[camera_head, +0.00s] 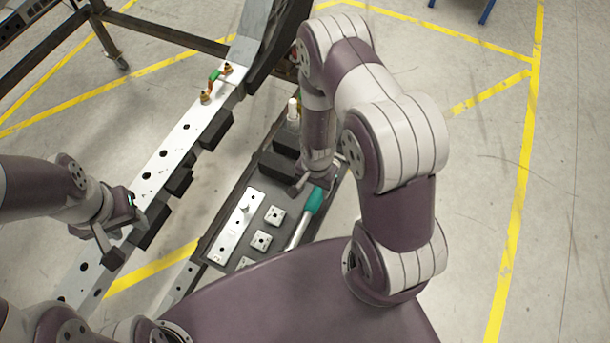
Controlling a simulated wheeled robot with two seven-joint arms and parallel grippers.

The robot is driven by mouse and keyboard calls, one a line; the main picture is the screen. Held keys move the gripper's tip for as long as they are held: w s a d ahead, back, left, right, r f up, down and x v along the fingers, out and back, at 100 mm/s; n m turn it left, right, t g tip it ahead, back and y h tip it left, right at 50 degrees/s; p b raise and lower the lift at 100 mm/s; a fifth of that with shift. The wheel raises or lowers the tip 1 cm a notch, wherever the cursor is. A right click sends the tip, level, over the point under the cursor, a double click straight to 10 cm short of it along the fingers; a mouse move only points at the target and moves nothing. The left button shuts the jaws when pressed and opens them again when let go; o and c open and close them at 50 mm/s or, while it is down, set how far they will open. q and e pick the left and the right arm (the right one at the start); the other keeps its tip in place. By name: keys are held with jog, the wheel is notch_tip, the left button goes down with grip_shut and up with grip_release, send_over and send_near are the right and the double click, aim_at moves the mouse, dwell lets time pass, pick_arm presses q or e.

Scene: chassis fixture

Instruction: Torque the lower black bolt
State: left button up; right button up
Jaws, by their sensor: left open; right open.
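The silver chassis beam (190,130) runs diagonally from lower left to top centre. Dark round spots dot its face; I cannot tell which are bolts and which are holes, so the lower black bolt is not made out. A wrench with a teal handle (314,201) and silver shaft lies along the right side of the parts tray (226,190). My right gripper (312,184) is open over the tray, close to the teal handle's upper end; I cannot tell if they touch. My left gripper (126,238) is open beside the beam's lower part, with nothing seen in it.
The tray also holds a silver plate (236,227), several small square plates (262,240) and black blocks (278,166). Brass fittings (206,97) with a green part sit on the upper beam. Black blocks (215,130) line the beam's right side. Floor at right is clear.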

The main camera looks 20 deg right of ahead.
aim_at(315, 199)
jog(key=shift+s+f+b, duration=0.1)
jog(key=shift+f+b, duration=0.25)
jog(key=shift+f, duration=0.1)
notch_tip(315, 199, down, 9)
jog(key=b, duration=0.8)
jog(key=shift+f+b, duration=0.1)
jog(key=shift+b, duration=0.2)
grip_shut()
notch_tip(315, 199, up, 7)
jog(key=p, duration=0.7)
jog(key=shift+r, duration=0.2)
jog(key=shift+w, duration=0.2)
